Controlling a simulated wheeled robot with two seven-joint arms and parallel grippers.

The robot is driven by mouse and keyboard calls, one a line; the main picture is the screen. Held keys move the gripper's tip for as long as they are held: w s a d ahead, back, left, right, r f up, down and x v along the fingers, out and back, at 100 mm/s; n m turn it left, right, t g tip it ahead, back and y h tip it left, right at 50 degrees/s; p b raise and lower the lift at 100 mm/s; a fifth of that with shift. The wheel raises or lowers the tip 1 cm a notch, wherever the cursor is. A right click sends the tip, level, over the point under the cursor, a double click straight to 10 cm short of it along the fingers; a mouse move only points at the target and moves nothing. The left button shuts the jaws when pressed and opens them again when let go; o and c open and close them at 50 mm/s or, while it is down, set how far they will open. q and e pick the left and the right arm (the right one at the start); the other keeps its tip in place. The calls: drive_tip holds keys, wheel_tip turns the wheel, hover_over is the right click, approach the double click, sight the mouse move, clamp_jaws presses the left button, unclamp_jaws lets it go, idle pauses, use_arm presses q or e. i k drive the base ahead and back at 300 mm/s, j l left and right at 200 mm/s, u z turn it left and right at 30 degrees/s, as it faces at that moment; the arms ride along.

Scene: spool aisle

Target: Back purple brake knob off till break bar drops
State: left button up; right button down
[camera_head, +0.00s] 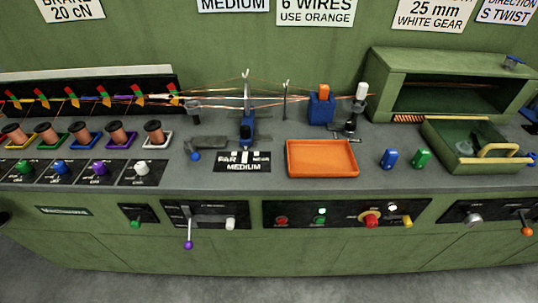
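The purple brake knob (99,168) sits on a small black dial panel at the left of the bench, between a blue knob (61,167) and a white knob (141,167). Behind it a copper spool (117,133) stands in a purple tray (107,146). A row of red, yellow and green indicators (105,97) stands behind the spools, with copper wires running right from them. I cannot tell which part is the break bar, or its position. Neither gripper shows in the head view.
A purple-ended lever (188,244) hangs on the front panel. An orange tray (322,158), blue and green blocks, and a green cabinet (450,84) are to the right. A grey lever with a blue end (196,155) lies right of the spools.

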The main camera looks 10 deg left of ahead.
sight(100, 167)
drive_tip(key=u, duration=1.75)
drive_tip(key=i+j+z, duration=0.7)
drive_tip(key=k+l, duration=0.05)
drive_tip(key=l, duration=0.05)
